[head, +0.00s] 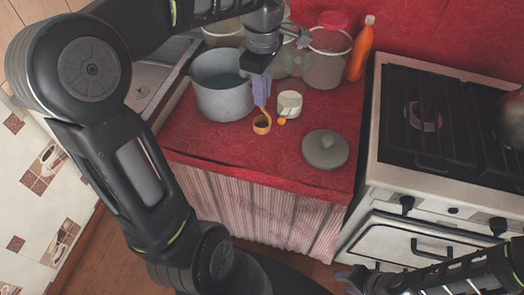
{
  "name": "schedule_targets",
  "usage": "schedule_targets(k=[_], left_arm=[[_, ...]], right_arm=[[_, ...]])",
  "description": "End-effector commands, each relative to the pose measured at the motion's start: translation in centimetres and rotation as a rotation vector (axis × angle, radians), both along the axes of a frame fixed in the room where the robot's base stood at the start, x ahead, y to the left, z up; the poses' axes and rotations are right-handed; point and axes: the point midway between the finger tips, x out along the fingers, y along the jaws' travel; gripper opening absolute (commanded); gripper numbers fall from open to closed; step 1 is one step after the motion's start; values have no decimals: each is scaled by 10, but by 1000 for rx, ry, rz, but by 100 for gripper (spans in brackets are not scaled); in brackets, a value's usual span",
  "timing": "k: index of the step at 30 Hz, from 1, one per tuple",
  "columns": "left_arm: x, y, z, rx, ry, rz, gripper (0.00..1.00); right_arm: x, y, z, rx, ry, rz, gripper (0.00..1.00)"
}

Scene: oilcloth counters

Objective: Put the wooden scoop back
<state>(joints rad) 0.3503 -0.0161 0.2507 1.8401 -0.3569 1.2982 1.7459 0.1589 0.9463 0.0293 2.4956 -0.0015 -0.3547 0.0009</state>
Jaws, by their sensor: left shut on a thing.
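My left gripper (262,97) reaches down from above over the red counter, between the grey pot and a small white cup. Its purple fingers are shut on the wooden scoop (262,126), whose round bowl shows just below the fingertips. The handle is mostly hidden by the fingers. I cannot tell whether the scoop touches the counter. My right gripper (350,281) is low at the bottom of the view, in front of the counter and away from the scoop. Its fingers are too small and partly hidden to tell their opening.
A grey pot (222,98) stands left of the scoop. A white cup (290,104) and a small orange piece (282,121) are close on its right. A grey lid (326,150) lies front right. Jars and an orange bottle (360,52) stand behind. A stove (378,130) is at right.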

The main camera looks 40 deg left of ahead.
Motion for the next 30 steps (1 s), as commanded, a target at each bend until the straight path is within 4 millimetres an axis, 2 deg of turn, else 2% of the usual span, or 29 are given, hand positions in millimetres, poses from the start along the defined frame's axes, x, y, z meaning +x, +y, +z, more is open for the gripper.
schedule_targets(k=[9, 11, 18, 21, 30], left_arm=[[0, 0, -2, 0, 1, -1, 0], [0, 0, -7, 0, 2, -1, 0], [-1, 0, -48, -1, 4, -2, 0], [0, 0, -60, 0, 2, -2, 0], [0, 0, -63, 1, 0, -2, 0]], right_arm=[[0, 0, 1, 0, 0, 0, 36], [0, 0, 1, 0, 0, 0, 36], [0, 0, 4, 0, 0, 0, 36], [0, 0, 5, 0, 0, 0, 36], [0, 0, 4, 0, 0, 0, 36]])
